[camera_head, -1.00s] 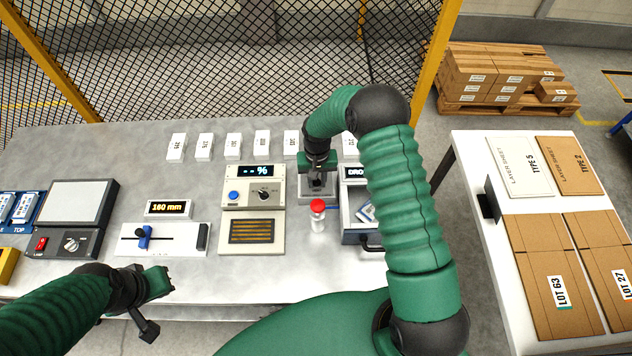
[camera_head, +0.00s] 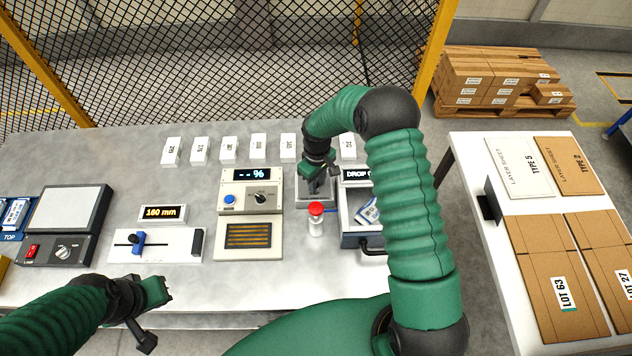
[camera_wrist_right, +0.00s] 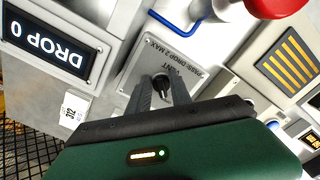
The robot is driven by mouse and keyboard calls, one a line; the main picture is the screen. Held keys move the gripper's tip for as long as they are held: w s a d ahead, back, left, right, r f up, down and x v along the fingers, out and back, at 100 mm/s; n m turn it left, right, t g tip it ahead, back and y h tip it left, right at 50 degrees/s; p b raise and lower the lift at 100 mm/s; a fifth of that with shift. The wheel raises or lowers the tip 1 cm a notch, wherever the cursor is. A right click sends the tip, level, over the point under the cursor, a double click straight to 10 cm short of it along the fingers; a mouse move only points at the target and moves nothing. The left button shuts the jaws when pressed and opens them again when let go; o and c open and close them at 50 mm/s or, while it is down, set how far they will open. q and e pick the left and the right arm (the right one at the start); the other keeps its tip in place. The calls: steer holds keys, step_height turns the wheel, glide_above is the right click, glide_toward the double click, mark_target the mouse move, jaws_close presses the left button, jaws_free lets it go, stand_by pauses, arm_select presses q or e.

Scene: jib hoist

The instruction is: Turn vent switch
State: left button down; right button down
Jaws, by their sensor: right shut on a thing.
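The vent switch is a small dark knob (camera_wrist_right: 161,84) on a grey plate (camera_wrist_right: 185,62) lettered "VENT" in the right wrist view. In the head view, its grey box (camera_head: 303,191) stands between the meter and the drop drawer, partly hidden by my right gripper. My right gripper (camera_wrist_right: 160,92) comes down over the plate, with its two dark fingers closed on either side of the knob. It also shows in the head view (camera_head: 318,186). My left gripper (camera_head: 162,292) hangs at the table's front edge, away from everything; its jaws are too small to read.
A red-capped bottle (camera_head: 316,222) stands just in front of the vent box. The drop drawer (camera_head: 350,238) is right of it and the percent meter (camera_head: 237,203) left of it. White labelled blocks (camera_head: 259,146) line the back. A mesh fence (camera_head: 200,60) stands behind.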

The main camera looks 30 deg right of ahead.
mark_target(318, 184)
steer(key=shift+w+d+r, duration=0.15)
steer(key=shift+w, duration=0.05)
stand_by(0.3)
steer(key=c, duration=1.5)
jaws_free()
steer(key=shift+o, duration=1.2)
steer(key=shift+s, duration=0.1)
steer(key=shift+o, duration=0.4)
steer(key=shift+s, duration=0.1)
steer(key=shift+r, duration=0.3)
step_height(318, 184, up, 16)
steer(key=b, duration=0.3)
